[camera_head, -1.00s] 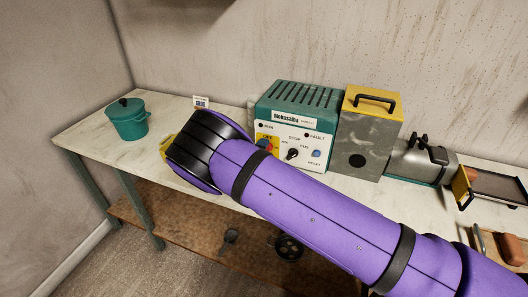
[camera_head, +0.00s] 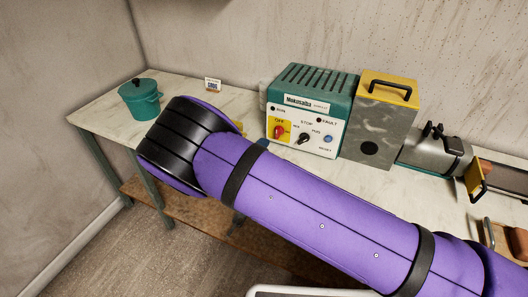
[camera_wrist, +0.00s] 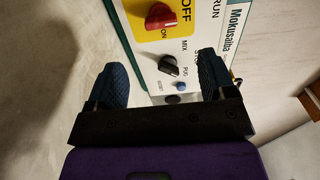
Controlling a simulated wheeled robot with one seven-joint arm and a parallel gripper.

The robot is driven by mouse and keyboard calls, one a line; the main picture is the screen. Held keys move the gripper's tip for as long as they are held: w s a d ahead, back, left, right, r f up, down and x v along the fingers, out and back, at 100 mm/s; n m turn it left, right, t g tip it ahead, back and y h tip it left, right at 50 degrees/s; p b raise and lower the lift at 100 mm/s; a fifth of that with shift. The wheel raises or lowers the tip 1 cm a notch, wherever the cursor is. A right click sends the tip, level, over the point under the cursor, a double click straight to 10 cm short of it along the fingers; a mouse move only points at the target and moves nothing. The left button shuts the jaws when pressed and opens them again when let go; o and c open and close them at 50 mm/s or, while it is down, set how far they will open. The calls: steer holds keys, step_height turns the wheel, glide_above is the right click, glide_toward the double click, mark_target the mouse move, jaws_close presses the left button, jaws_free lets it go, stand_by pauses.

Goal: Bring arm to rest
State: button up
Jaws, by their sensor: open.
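My purple arm stretches across the head view from the lower right to the middle left, in front of the bench. My gripper (camera_wrist: 163,82) shows in the wrist view with its two dark blue fingers apart and nothing between them. Beyond the fingers is the front panel of the teal and white control box (camera_wrist: 185,45), with its red knob, black knob and blue button. The control box also shows in the head view (camera_head: 330,130), on the bench behind my arm.
The pale bench top (camera_head: 95,112) runs along the wall. A teal pot (camera_head: 140,101) stands at its left end, with a small sign (camera_head: 212,85) behind. A grey and yellow box (camera_head: 382,125) and a metal cylinder machine (camera_head: 437,153) stand right of the control box.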

steer(key=w+d+r+m+g+h, duration=0.1)
steer(key=d+r+m+g+h, duration=0.5)
steer(key=d+r+m, duration=0.8)
steer(key=s+d+r+m+g+y, duration=0.2)
steer(key=s+d+r+m+g, duration=0.2)
steer(key=d+r+m, duration=0.25)
steer(key=s+d+r+m+g+y, duration=0.1)
steer(key=s+d+r+m+g, duration=0.25)
steer(key=d+r+m, duration=0.3)
steer(key=s+d+r+m+g+y, duration=0.1)
steer(key=s+d+r+m+y, duration=0.2)
steer(key=s+d+r+m, duration=0.3)
steer(key=s+d+r+m+y, duration=0.3)
steer(key=s+r+m, duration=0.2)
steer(key=s+m, duration=0.25)
steer(key=s+r+m+t+y, duration=0.3)
steer(key=s+m, duration=0.6)
steer(key=s, duration=0.6)
steer(key=shift+s+r+m, duration=0.15)
steer(key=shift+r+m, duration=0.2)
steer(key=shift+r, duration=0.3)
